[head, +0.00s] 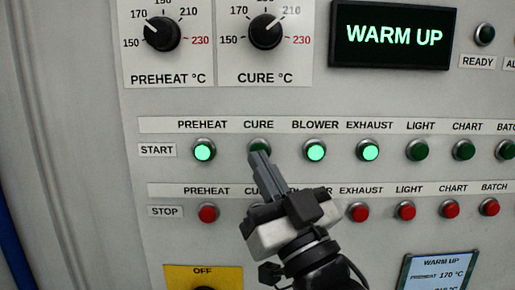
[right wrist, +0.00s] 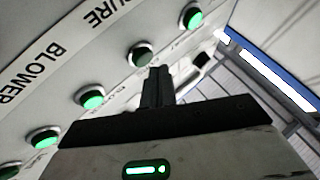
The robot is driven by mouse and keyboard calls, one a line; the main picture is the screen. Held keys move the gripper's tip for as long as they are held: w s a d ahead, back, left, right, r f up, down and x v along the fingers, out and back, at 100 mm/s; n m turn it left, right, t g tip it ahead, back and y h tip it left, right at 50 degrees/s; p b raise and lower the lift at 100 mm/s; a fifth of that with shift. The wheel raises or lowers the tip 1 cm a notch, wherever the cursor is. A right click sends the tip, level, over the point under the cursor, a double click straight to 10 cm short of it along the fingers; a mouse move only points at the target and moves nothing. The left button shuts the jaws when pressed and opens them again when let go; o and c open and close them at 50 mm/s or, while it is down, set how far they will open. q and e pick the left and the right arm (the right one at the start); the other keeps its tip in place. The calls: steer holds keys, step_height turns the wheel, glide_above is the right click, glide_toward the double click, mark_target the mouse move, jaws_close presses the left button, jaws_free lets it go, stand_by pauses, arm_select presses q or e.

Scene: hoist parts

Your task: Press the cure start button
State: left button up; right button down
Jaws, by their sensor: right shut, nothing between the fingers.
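The cure start button (head: 259,145) is dark green and unlit, in the START row under the CURE label. In the head view the fingertips of my right gripper (head: 259,157) overlap its lower part. The right gripper is shut and empty, its fingers pointing up at the panel. In the right wrist view the cure start button (right wrist: 140,54) is unlit, just beyond and left of the fingertips (right wrist: 158,72). I cannot tell whether they touch it. My left gripper is not in view.
The preheat (head: 204,151), blower (head: 316,151) and exhaust (head: 369,150) start buttons beside it are lit green. Red stop buttons (head: 208,213) line the row below, partly hidden by my gripper. A display (head: 393,35) reads WARM UP. Temperature knobs (head: 265,31) are above.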

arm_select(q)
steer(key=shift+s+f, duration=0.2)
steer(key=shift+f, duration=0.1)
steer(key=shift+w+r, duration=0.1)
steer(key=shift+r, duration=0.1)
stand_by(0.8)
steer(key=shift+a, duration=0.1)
arm_select(e)
steer(key=shift+w, duration=0.1)
stand_by(0.6)
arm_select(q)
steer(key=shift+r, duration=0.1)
arm_select(e)
steer(key=shift+w, duration=0.3)
arm_select(q)
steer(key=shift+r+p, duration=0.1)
steer(key=shift+p, duration=0.2)
arm_select(e)
steer(key=shift+w, duration=0.45)
steer(key=shift+s, duration=0.2)
stand_by(0.4)
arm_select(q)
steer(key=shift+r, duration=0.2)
arm_select(e)
steer(key=shift+s, duration=0.7)
